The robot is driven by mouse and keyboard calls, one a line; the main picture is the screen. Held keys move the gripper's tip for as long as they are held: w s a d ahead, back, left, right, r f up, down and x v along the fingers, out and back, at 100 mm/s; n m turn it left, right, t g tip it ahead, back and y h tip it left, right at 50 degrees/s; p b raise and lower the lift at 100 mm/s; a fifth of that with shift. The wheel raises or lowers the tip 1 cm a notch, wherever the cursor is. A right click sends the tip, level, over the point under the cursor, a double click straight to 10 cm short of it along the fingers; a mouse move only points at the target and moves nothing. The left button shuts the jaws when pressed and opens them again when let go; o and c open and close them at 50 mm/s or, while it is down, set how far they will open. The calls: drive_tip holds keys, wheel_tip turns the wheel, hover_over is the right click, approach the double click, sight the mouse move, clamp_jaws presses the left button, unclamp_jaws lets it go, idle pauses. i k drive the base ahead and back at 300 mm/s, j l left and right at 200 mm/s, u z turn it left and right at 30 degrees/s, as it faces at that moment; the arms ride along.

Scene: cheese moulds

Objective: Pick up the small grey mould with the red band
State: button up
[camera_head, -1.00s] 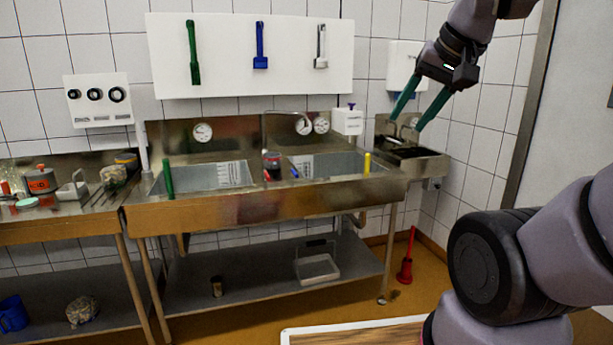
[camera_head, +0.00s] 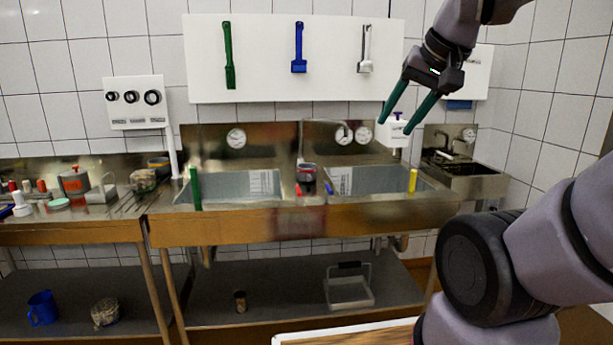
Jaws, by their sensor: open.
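I cannot tell for sure which thing is the small grey mould with the red band. A small dark grey round vessel with a reddish band (camera_head: 306,178) stands between the two sink basins.
The steel double sink (camera_head: 237,188) has a green upright (camera_head: 195,188) and a yellow one (camera_head: 413,180) at its front. A wire-handled tray (camera_head: 348,291), brown cup (camera_head: 240,301) and blue jug (camera_head: 42,308) stand on the lower shelves. A wood-topped surface (camera_head: 375,334) lies nearest.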

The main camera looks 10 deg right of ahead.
sight(305, 171)
drive_tip(key=i+l+u, duration=0.2)
drive_tip(key=i+l, duration=0.2)
drive_tip(key=i+l+u, duration=0.15)
drive_tip(key=i+l, duration=0.3)
drive_tip(key=i+l+u, duration=0.2)
drive_tip(key=i+l, duration=0.25)
drive_tip(key=i+l+u, duration=0.2)
drive_tip(key=i+l, duration=0.15)
drive_tip(key=l, duration=0.3)
